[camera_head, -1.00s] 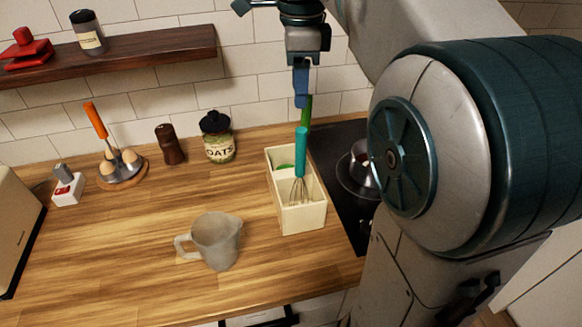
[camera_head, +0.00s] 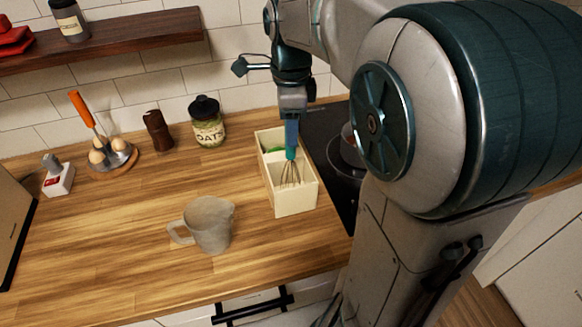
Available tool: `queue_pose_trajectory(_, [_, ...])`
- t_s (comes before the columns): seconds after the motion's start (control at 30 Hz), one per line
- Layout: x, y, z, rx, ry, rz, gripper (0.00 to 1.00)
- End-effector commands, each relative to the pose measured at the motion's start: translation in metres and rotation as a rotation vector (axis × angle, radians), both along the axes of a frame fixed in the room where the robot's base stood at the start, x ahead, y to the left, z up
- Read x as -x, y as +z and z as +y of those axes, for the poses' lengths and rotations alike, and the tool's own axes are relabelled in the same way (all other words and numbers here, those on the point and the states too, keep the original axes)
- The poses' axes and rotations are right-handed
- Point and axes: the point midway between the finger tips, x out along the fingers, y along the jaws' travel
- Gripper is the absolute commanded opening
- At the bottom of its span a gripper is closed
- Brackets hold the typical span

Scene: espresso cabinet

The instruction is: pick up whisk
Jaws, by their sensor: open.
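The whisk (camera_head: 290,173) stands upright in the front compartment of a pale wooden utensil box (camera_head: 297,201). It has a teal handle and thin wire loops. My gripper (camera_head: 291,147) points down over the whisk. Its blue fingers overlap the upper handle in this view, and most of the handle is hidden behind them. The gripper is open. I cannot tell whether the fingers touch the handle. A green utensil (camera_head: 273,150) shows low in the rear compartment of the box.
A grey pitcher (camera_head: 209,226) stands left of the box on the wooden counter (camera_head: 110,245). The oats jar (camera_head: 208,124) and brown grinder (camera_head: 157,131) are behind. A stove (camera_head: 327,150) with a pot lies to the right. A shelf (camera_head: 120,40) is on the wall.

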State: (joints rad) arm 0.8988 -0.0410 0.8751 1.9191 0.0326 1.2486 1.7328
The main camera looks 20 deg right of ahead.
Motion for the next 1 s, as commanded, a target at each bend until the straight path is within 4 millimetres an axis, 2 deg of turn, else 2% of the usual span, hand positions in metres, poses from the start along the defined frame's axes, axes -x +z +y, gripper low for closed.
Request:
queue_pose_trajectory(0.23, [0.0, -0.003, 0.0, 0.0, 0.0, 0.0, 0.47])
queue_pose_trajectory(0.27, [0.0, -0.003, 0.0, 0.0, 0.0, 0.0, 0.44])
queue_pose_trajectory(0.4, [0.0, -0.003, 0.0, 0.0, 0.0, 0.0, 0.05])
queue_pose_trajectory(0.43, [0.0, -0.003, 0.0, 0.0, 0.0, 0.0, 0.0])
queue_pose_trajectory(0.77, [0.0, 0.001, 0.0, 0.0, 0.0, -0.002, 0.0])
queue_pose_trajectory(0.87, [-0.001, 0.012, 0.0, 0.001, 0.0, -0.004, 0.0])
queue_pose_trajectory(1.0, [-0.001, 0.04, 0.001, 0.0, 0.002, -0.006, 0.0])
